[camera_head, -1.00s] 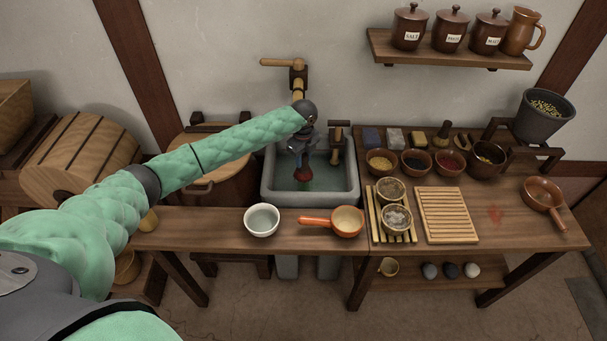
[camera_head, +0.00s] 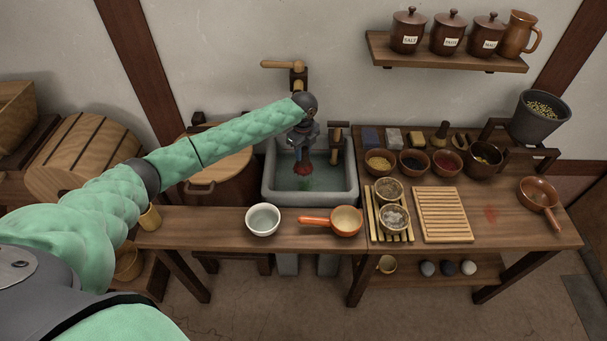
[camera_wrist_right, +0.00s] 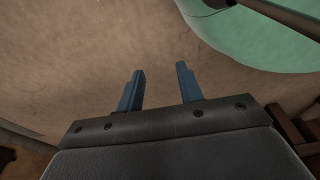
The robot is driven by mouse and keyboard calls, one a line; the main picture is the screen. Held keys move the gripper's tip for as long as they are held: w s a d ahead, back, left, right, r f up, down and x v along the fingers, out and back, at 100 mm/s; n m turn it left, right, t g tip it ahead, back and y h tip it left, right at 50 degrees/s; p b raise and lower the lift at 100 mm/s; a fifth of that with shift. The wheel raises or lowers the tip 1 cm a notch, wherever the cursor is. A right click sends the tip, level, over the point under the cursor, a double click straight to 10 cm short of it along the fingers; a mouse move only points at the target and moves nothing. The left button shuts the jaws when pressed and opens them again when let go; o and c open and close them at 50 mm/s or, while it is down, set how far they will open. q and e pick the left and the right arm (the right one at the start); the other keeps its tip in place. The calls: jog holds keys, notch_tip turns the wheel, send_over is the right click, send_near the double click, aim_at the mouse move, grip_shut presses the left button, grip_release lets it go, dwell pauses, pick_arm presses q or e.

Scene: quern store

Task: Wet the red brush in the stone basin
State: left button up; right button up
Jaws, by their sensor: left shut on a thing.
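The stone basin (camera_head: 352,190) is grey and rectangular, with greenish water (camera_head: 325,184) in it, and stands at the back against the wall. My left arm reaches over it from the left. My left gripper (camera_head: 303,154) points down over the basin and is shut on the red brush (camera_head: 303,169). The brush head hangs inside the basin's outline; I cannot tell whether it touches the water. The gripper hides the brush's handle. In the right wrist view, my right gripper (camera_wrist_right: 160,92) is open and empty, with bare floor behind its fingers.
A wooden tap (camera_head: 297,72) rises behind the basin, close to my left gripper. A white bowl (camera_head: 262,220) and an orange-handled pan (camera_head: 345,221) stand on the bench in front. Several small bowls, slatted racks and a brown pan (camera_head: 538,191) fill the right table.

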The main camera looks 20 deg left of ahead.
pick_arm(q)
jog(key=shift+r+p, duration=0.35)
jog(key=shift+r, duration=0.2)
jog(key=shift+r+p, duration=0.3)
jog(key=shift+r, duration=0.4)
jog(key=shift+r+p, duration=0.25)
jog(key=shift+p, duration=0.2)
jog(key=shift+r+p, duration=0.4)
jog(key=shift+r, duration=0.45)
jog(key=shift+r+p, duration=0.15)
jog(key=shift+p, duration=0.2)
jog(key=shift+r, duration=0.4)
pick_arm(e)
jog(key=s+d, duration=0.2)
jog(key=s, duration=0.8)
jog(key=shift+s+d+f+g, duration=0.35)
jog(key=shift+s+g, duration=0.05)
